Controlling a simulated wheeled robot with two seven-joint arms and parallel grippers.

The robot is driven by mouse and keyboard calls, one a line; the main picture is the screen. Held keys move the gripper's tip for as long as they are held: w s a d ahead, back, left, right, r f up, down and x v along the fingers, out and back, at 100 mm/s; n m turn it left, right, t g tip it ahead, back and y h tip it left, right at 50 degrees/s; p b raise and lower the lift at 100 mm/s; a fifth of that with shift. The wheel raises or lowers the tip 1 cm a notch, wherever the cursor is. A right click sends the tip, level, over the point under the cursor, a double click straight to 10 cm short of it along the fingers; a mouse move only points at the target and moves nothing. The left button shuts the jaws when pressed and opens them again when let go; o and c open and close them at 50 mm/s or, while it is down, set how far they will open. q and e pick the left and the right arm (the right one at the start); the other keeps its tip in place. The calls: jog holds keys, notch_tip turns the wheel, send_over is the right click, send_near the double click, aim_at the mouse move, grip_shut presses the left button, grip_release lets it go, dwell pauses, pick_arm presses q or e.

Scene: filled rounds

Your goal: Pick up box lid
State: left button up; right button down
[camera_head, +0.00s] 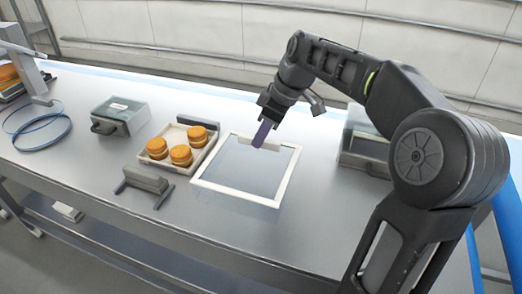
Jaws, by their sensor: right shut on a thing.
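The box lid (207,183) looks like a clear square pane with a white rim, in the middle of the head view. My right gripper (262,134) comes down from the upper right onto the far part of the lid. It is shut on the lid, near a pale strip by the far rim; the exact grip point is small and partly hidden. The lid looks about level, close over the table; I cannot tell whether it touches. My left gripper is not in view.
A tray (206,155) with several orange-brown rounds (181,155) stands just left of the lid. A grey case (120,117), a grey block with dark bars (147,180) and a blue loop (38,129) lie farther left. A clear-sided box (366,148) stands right, behind my arm.

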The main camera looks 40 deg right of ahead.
notch_tip(320, 180, up, 4)
jog(key=shift+r, duration=0.2)
dwell(0.6)
